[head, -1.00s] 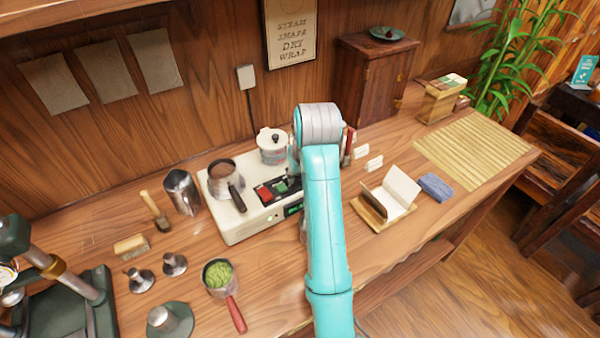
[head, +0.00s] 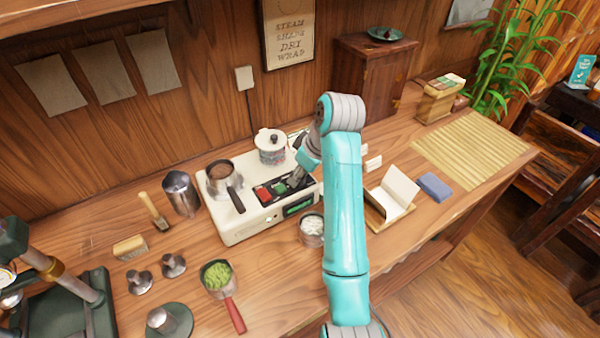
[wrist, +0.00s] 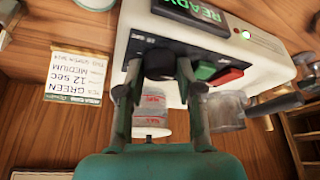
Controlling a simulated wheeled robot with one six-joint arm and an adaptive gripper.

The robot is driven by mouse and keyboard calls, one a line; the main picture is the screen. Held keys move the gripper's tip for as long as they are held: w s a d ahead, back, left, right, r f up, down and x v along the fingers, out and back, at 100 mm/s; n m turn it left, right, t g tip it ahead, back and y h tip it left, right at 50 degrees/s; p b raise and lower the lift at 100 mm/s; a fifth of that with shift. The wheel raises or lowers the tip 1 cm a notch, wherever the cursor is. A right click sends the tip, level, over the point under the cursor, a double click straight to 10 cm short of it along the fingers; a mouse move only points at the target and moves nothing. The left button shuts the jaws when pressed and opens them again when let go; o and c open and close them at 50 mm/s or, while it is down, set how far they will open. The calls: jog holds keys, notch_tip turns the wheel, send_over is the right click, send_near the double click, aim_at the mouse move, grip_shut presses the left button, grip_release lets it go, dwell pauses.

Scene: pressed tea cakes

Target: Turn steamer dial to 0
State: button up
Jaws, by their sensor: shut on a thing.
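The cream steamer (head: 240,228) stands on the counter, with a red button (head: 263,194), a green button (head: 279,187) and a lit green display (head: 298,206). In the wrist view the display reads READY (wrist: 205,14), upside down. The black dial (wrist: 159,64) sits on the panel beside the green button (wrist: 204,70). My gripper (wrist: 156,80) has one finger on each side of the dial and is shut on it. In the head view my gripper (head: 297,178) is over the panel's right end and the dial cannot be made out. Its setting is unreadable.
A lidded pot (head: 270,148) and a dark-handled pan (head: 222,178) stand on the steamer. A small tin with white contents (head: 311,228) is close in front. A green-powder scoop (head: 218,275) lies at the front left. A label card (wrist: 75,78) is beside the steamer.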

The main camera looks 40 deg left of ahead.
dwell(0.4)
jog(key=o, duration=1.2)
jog(key=shift+c, duration=0.2)
